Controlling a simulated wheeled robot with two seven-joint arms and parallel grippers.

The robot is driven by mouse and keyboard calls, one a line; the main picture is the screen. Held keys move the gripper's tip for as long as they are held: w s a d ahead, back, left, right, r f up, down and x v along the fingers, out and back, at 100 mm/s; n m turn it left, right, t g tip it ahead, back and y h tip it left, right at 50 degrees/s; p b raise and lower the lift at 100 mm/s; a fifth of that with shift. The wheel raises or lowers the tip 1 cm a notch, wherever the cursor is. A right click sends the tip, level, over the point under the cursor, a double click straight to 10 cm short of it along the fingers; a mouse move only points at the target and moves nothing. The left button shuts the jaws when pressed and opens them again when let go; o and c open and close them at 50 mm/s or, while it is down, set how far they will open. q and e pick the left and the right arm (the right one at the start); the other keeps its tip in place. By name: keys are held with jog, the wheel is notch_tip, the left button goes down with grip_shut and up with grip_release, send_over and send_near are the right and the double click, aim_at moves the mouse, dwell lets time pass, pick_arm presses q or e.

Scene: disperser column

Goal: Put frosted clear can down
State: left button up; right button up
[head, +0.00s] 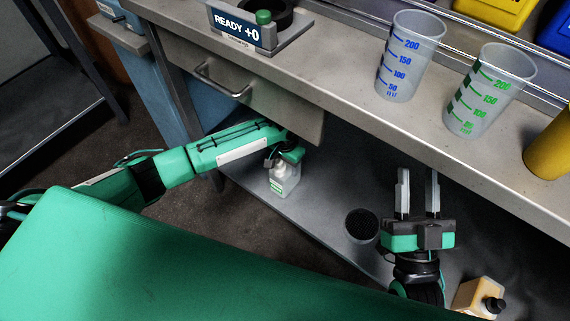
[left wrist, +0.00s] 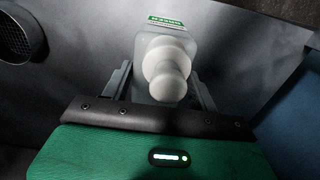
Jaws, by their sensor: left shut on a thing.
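The frosted clear can (head: 283,181) has a green-and-white label and a whitish rounded cap. It is at the lower shelf under the counter, below the drawer. In the left wrist view the can (left wrist: 168,38) sits between the fingers, its cap toward the camera. My left gripper (head: 284,160) is shut on it; the fingers (left wrist: 160,90) flank its sides. Whether its base touches the shelf I cannot tell. My right gripper (head: 418,180) is open and empty, above the shelf, its two fingers pointing toward the counter.
The lower shelf (head: 325,215) has free room beside the can. Measuring cups in blue (head: 411,58) and green (head: 490,90) marks stand on the counter (head: 340,85). A drawer (head: 240,88) hangs above.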

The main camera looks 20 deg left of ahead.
dwell(0.3)
pick_arm(q)
jog(key=o, duration=1.3)
jog(key=shift+f, duration=0.1)
pick_arm(e)
jog(key=shift+f, duration=0.15)
pick_arm(q)
jog(key=shift+r, duration=0.2)
notch_tip(320, 180, up, 7)
jog(key=p, duration=0.2)
jog(key=shift+p, duration=0.35)
jog(key=shift+r, duration=0.2)
pick_arm(e)
jog(key=s+a+f+g, duration=0.2)
jog(key=f+g, duration=0.5)
jog(key=f, duration=0.4)
jog(key=shift+a+f+g, duration=0.2)
jog(key=shift+a+g, duration=0.1)
jog(key=shift+a, duration=0.35)
